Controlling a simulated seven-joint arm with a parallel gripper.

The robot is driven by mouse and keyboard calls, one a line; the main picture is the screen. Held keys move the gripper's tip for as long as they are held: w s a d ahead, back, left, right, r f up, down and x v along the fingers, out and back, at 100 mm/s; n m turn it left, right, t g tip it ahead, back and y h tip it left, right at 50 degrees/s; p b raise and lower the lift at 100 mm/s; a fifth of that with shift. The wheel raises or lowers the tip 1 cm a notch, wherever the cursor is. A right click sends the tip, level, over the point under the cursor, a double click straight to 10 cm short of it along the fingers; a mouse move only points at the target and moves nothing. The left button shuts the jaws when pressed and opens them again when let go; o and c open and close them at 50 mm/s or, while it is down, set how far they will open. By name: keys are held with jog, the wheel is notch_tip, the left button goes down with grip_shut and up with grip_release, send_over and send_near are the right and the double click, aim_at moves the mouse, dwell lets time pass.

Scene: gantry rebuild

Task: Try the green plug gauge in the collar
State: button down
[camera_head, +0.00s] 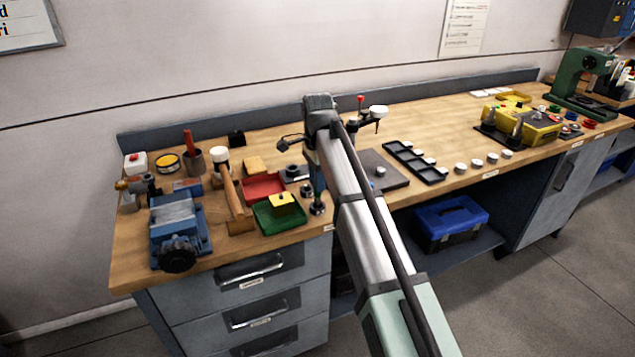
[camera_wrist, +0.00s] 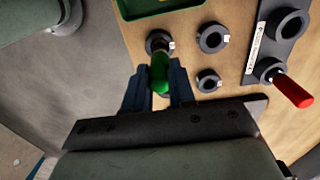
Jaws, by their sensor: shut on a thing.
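The green plug gauge (camera_wrist: 160,74) is in my gripper (camera_wrist: 160,70), whose two dark blue fingers close on either side of its handle. Its far end overlaps a dark ring-shaped collar (camera_wrist: 158,43) in the wrist view; I cannot tell whether it is inside the bore or just above it. Two more collars lie to the right, one farther (camera_wrist: 212,38) and a smaller, nearer one (camera_wrist: 207,81). In the head view my gripper is over the bench's front edge, largely behind my arm, and the green gauge cannot be made out there.
A red-handled gauge (camera_wrist: 293,92) leans out of a ring on a dark labelled plate at right. The green tray (camera_head: 262,224) with a yellow block and the red tray (camera_head: 253,186) stand left of my gripper. A blue vise (camera_head: 176,220) is at far left.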

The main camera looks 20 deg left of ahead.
jog(key=shift+r, duration=2.35)
